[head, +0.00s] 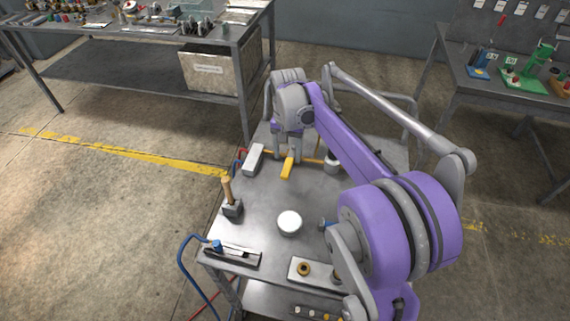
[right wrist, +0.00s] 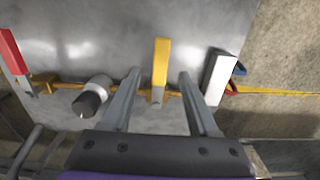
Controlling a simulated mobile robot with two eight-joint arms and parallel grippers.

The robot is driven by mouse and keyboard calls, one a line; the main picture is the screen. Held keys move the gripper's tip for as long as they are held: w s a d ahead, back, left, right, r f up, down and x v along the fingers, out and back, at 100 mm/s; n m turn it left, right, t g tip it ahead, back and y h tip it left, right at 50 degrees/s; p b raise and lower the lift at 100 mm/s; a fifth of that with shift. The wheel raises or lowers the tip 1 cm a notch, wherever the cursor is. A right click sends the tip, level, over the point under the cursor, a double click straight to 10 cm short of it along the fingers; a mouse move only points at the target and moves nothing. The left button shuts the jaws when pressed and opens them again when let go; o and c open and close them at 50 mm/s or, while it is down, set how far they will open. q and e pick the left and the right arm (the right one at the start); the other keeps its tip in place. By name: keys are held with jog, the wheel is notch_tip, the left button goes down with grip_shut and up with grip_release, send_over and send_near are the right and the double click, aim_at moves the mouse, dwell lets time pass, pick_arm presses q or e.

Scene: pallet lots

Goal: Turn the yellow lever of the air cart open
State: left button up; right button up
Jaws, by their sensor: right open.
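The yellow lever (head: 287,168) sits near the back of the metal cart top (head: 252,200). It also shows in the right wrist view (right wrist: 161,62), on a thin yellow pipe (right wrist: 245,90) that runs across the cart. My right gripper (head: 285,157) is above the back of the cart, at the lever. In the right wrist view the right gripper (right wrist: 159,78) is open, with one finger on each side of the lever and a gap to both. Whether the fingers are level with the lever I cannot tell. My left gripper is not in view.
A white block (head: 253,158) and a grey cylinder (right wrist: 93,95) flank the lever. A red-handled part (right wrist: 13,55) lies farther left in the wrist view. A mallet (head: 230,200), a white round item (head: 289,223) and a blue hose (head: 185,262) are nearer the cart's front.

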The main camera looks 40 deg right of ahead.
aim_at(287, 167)
notch_tip(287, 167, down, 5)
jog(key=shift+f, duration=0.1)
dwell(0.3)
grip_shut()
dwell(1.3)
